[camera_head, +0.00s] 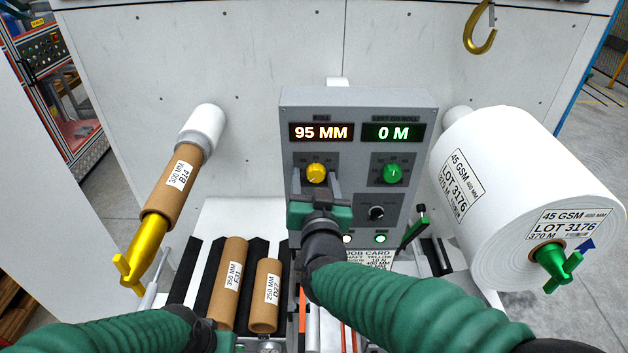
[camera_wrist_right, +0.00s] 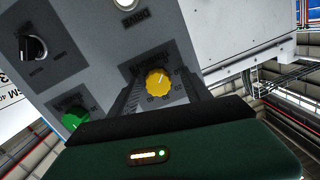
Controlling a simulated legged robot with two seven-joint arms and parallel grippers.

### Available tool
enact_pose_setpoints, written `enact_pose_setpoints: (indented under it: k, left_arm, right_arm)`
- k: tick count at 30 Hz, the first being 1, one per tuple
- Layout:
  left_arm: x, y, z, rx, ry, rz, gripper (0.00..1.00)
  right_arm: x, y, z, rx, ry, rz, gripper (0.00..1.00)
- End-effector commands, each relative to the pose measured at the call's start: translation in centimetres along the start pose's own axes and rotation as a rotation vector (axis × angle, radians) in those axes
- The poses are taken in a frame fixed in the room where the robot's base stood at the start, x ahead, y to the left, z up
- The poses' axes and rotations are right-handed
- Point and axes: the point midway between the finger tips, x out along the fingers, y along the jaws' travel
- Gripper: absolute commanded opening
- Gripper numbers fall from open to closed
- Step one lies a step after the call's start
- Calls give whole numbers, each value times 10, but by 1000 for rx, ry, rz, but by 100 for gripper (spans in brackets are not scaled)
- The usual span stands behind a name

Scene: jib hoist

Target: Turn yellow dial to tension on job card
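The yellow dial (camera_head: 317,172) is on the grey control panel (camera_head: 357,105), below the orange "95 MM" display. In the right wrist view the dial (camera_wrist_right: 157,83) has a pale pointer line toward its upper edge. My right gripper (camera_head: 318,186) is in front of the panel, its open fingers on either side of the dial; they seem apart from it. The job card (camera_head: 370,257) below the panel is partly hidden by my right arm; its small print mentions yellow, but the number is unclear. My left gripper (camera_head: 226,342) is low at the bottom edge, mostly cut off.
A green dial (camera_head: 393,173) and black knob (camera_head: 376,213) are close to the right of my right gripper. A black-and-green lever (camera_head: 414,230) stands at the panel's lower right. A large white roll (camera_head: 520,190) is right; cardboard cores (camera_head: 228,283) lie lower left.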

Motion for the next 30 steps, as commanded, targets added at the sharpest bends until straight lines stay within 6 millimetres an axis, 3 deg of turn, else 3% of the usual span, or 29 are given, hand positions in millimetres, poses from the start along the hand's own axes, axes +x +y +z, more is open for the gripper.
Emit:
enact_pose_setpoints:
  k: [7,10,18,24,30]
  left_arm:
    - [1,0,0,0,0,0,36]
    - [8,0,2,0,0,0,36]
    - [31,0,7,0,0,0,36]
    - [38,0,9,0,0,0,36]
    - [37,0,9,0,0,0,36]
  right_arm:
    - [-2,1,-2,2,3,0,57]
    - [-14,0,0,2,4,-2,57]
    - [-89,-2,2,2,6,-6,57]
    - [-141,-3,1,0,4,-4,57]
    - [-165,-3,0,-1,2,-2,57]
